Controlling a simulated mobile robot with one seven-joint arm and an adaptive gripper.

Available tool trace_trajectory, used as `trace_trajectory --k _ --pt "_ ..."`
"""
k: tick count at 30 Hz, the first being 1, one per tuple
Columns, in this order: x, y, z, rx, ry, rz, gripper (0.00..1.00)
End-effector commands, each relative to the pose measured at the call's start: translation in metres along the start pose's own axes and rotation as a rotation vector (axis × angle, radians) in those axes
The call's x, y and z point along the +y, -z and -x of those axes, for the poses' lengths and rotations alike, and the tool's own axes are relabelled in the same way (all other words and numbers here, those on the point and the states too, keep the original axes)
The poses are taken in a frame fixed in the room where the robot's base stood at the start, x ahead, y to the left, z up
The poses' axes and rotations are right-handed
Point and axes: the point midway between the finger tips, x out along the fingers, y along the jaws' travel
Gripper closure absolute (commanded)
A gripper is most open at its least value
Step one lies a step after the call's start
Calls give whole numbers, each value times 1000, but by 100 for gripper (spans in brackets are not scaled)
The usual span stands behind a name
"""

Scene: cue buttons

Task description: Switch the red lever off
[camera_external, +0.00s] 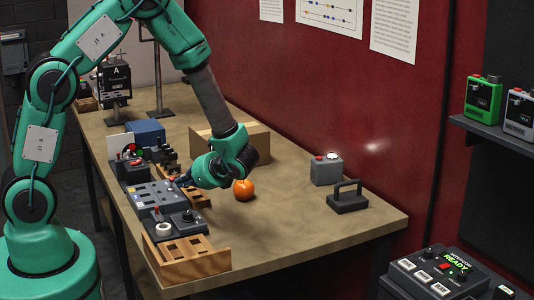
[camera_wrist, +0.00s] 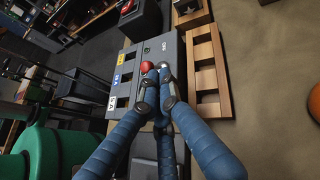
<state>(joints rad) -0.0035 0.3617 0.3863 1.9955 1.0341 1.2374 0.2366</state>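A grey panel (camera_external: 152,196) lies on the table. A red ball knob (camera_wrist: 147,67), which looks like the red lever's end, stands out over the panel. My gripper (camera_external: 185,180) reaches down to the panel from the right. In the wrist view my gripper (camera_wrist: 158,72) has its blue fingers drawn together, tips right beside the knob. I cannot tell whether they touch it. The lever's shaft is hidden.
A wooden slotted tray (camera_external: 193,262) sits at the table's front, beside a box with a black stick (camera_external: 189,215). An orange (camera_external: 243,189) lies right of my gripper. The table's right side holds a grey button box (camera_external: 326,170) and a black handled block (camera_external: 347,201).

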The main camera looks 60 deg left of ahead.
Motion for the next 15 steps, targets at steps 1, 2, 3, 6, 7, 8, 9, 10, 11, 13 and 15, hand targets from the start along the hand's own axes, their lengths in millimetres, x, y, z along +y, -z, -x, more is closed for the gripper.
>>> trace_trajectory --k 1,2,3,6,7,8,9,10,11,13,15 --pt "0 -2 0 6 -3 -1 100" --pt "-1 -2 0 10 -4 -3 100" --pt "-1 -3 0 15 -6 -5 100" --pt "-1 -4 0 28 -10 -10 100" --pt "-1 -4 0 32 -12 -12 100" --pt "-2 -4 0 36 -13 -13 100" --pt "-2 -5 0 41 -15 -15 100" --pt "-2 -5 0 46 -16 -16 100" --pt "-2 -5 0 50 -18 -18 100" --pt "-2 -6 0 60 -22 -22 100" --pt "-2 -7 0 72 -27 -27 100"
